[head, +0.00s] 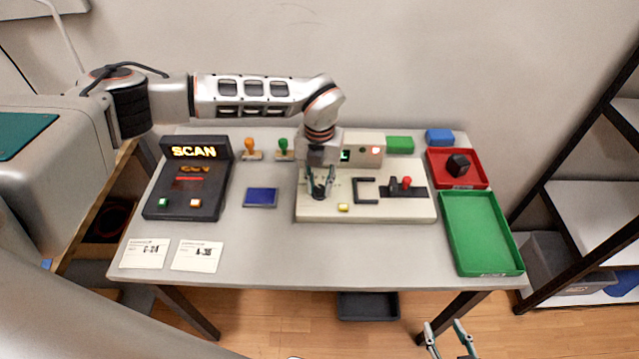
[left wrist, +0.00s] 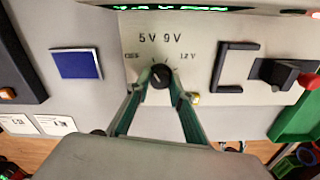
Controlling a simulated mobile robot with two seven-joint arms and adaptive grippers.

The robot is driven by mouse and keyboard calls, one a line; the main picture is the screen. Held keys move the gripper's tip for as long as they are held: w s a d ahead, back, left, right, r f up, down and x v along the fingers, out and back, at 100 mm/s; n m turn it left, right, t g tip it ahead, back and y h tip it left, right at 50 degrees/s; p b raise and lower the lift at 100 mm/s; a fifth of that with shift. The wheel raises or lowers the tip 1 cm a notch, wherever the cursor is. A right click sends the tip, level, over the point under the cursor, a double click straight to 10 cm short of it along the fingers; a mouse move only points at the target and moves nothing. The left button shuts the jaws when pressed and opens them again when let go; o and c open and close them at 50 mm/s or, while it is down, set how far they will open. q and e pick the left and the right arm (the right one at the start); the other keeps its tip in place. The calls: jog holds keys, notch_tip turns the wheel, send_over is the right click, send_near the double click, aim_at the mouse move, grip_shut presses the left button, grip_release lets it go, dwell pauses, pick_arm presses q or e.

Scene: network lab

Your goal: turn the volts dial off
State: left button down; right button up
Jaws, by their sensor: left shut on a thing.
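The volts dial (left wrist: 161,75) is a round black knob on a cream panel (left wrist: 205,45). Marks reading 5V, 9V and 12V stand around it, and a small blurred mark sits to its left. I cannot clearly tell which mark the dial points to. My left gripper (left wrist: 160,88) is shut on the dial, one green finger on each side. In the head view the left gripper (head: 320,188) reaches down onto the left part of the panel and hides most of the dial. My right gripper (head: 443,325) is open and empty, low in front of the table.
On the panel are a yellow button (head: 343,207), a black bracket (head: 366,190) and a red-knobbed slider (head: 406,184). A SCAN device (head: 190,175) and a blue pad (head: 261,197) lie left. A red tray (head: 476,182) and green tray (head: 480,230) are right.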

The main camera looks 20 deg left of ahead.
aim_at(319, 189)
pick_arm(q)
jog(key=n, duration=0.4)
jog(key=shift+n, duration=1.6)
jog(key=c, duration=1.8)
grip_release()
jog(key=shift+r, duration=0.1)
notch_tip(319, 189, up, 12)
jog(key=shift+f, duration=0.1)
